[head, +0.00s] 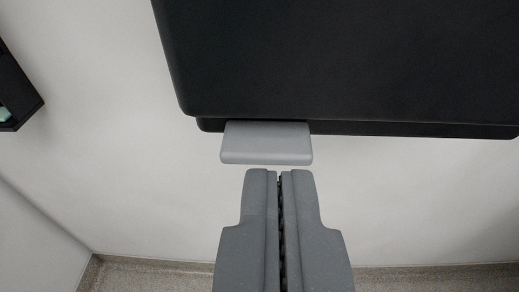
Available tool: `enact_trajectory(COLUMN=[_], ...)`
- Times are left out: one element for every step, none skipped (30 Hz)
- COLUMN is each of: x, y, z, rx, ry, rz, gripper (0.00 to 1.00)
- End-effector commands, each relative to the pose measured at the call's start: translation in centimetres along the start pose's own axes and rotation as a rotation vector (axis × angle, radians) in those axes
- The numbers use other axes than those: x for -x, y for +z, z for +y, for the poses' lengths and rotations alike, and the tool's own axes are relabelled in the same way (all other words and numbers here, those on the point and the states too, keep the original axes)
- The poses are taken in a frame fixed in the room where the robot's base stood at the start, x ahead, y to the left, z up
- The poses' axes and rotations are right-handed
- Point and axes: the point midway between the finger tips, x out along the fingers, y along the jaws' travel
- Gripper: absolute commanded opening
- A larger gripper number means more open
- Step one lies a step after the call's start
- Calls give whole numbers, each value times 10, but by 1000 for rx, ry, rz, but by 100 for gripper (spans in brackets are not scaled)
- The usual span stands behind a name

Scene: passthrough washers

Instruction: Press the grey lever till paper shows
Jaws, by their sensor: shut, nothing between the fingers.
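The grey lever (266,144) is a flat, light grey paddle that sticks out below the front lower edge of a large black dispenser (340,60). My gripper (280,174) is shut and empty, its fingertips pointing up the picture at the lever. In the picture a narrow strip of wall shows between the fingertips and the lever's lower edge. I cannot tell the gap in depth. No paper shows below the dispenser. The top of the dispenser is out of view.
A black box-like holder (14,90) with something pale green in it is at the left edge. The pale wall (110,130) is bare around the dispenser. A speckled floor strip (150,276) shows at the bottom, with a room corner at lower left.

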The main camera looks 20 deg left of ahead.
Motion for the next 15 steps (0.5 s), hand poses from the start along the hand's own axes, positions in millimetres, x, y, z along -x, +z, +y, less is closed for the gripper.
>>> enact_trajectory(x=[0, 0, 0, 0, 0, -1, -2, -4, -6, -9, -12, -16, -20, -24, -29], y=[0, 0, 0, 0, 0, 0, 0, 0, -1, -1, -1, -1, -1, 0, 1], z=[0, 0, 0, 0, 0, 0, 0, 1, 1, 1, 1, 1, 0, 0, 0], rx=[0, 0, 0, 0, 0, 0, 1, 1, 1, 1, 2, 2, 2, 3, 2], ry=[0, 1, 1, 1, 1, 1, 1, 1, 2, 2, 2, 2, 1, 0, 0], rz=[0, 0, 0, 0, 0, 0, 0, 0, 0, 0, 1, 0, 0, -1, -3], gripper=[0, 0, 0, 0, 0, 0, 0, 0, 0, 0, 0, 0, 0, 0, 0])
